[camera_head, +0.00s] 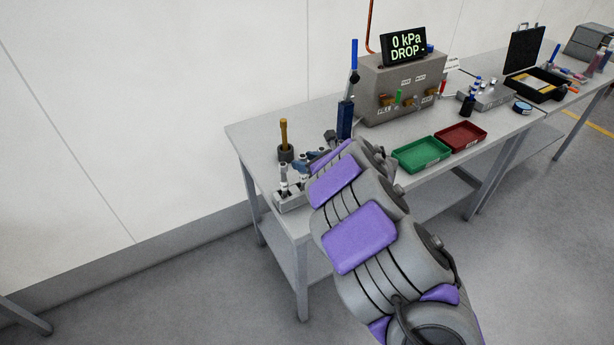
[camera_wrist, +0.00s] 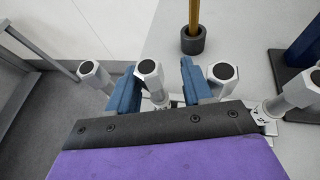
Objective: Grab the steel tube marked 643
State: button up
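Several steel tubes with hex heads and dark round ends stand in a grey rack (camera_head: 291,203) at the table's left front corner. In the wrist view, one tube (camera_wrist: 149,72) stands between the two blue fingers of my gripper (camera_wrist: 162,75). The fingers are apart, with a clear gap on the tube's right side. A second tube (camera_wrist: 91,74) is left of the fingers, and a third (camera_wrist: 222,76) is just right of them. Another is cut off at the right edge. The tube markings are mostly hidden, and I cannot read 643 on any of them.
A brass-coloured rod in a dark cup (camera_head: 285,153) stands behind the rack. A tall blue tool (camera_head: 345,120) stands beside a grey test box (camera_head: 405,90) with a display. Green (camera_head: 421,155) and red (camera_head: 459,137) trays lie right of my arm.

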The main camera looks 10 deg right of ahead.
jog(key=shift+a, duration=0.9)
jog(key=shift+c, duration=1.4)
jog(key=shift+a, duration=0.15)
jog(key=shift+c, duration=1.6)
jog(key=shift+d, duration=0.95)
grip_shut()
